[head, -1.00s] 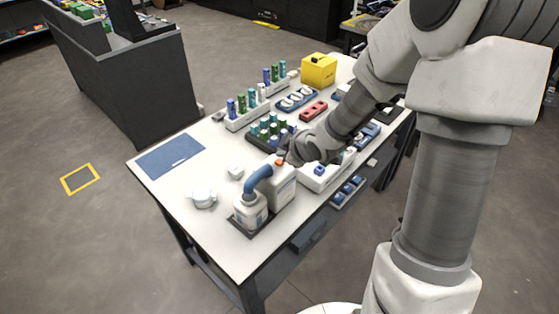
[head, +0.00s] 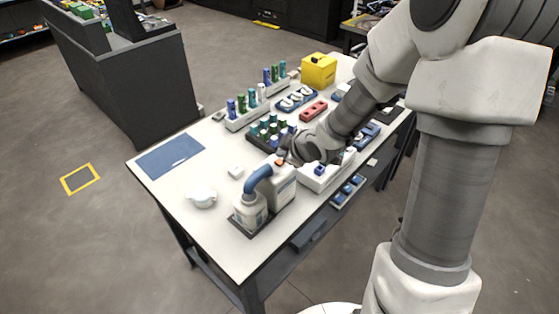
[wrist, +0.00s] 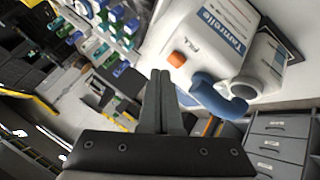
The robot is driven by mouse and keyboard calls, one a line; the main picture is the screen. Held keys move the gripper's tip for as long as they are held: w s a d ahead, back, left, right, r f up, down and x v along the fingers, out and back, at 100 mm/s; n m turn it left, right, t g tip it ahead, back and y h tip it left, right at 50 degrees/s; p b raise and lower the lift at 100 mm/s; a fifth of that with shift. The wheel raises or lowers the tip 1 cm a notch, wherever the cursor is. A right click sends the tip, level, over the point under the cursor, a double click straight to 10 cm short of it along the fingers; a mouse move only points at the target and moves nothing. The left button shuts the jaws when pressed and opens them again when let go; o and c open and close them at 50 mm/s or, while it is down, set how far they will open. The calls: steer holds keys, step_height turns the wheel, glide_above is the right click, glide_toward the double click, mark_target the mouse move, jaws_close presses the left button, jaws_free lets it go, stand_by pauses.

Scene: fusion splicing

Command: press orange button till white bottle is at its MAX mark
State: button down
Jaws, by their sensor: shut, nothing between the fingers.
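The orange button (wrist: 177,58) is on top of a white dispenser (wrist: 215,40) marked FILL, and it also shows in the head view (head: 280,162). A thick blue pipe (wrist: 217,96) runs from the dispenser to the white bottle (wrist: 265,72). In the head view, the white bottle (head: 249,212) stands upright beside the dispenser. Its fill level and MAX mark cannot be made out. My gripper (wrist: 160,74) is shut and empty, its fingertips close beside the orange button. I cannot tell whether they touch it.
A white bowl (head: 201,196), a small white block (head: 236,172) and a blue mat (head: 170,156) lie to the left. The table's left front is mostly clear.

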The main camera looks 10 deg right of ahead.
steer(key=shift+f, duration=0.1)
steer(key=shift+f+b, duration=0.35)
steer(key=shift+b, duration=0.05)
steer(key=shift+f+b, duration=0.45)
steer(key=shift+f, duration=0.05)
stand_by(0.5)
steer(key=shift+r, duration=0.1)
steer(key=shift+r+p, duration=0.8)
steer(key=shift+p, duration=0.05)
step_height(320, 180, up, 5)
steer(key=p, duration=0.4)
steer(key=shift+p, duration=0.4)
stand_by(0.4)
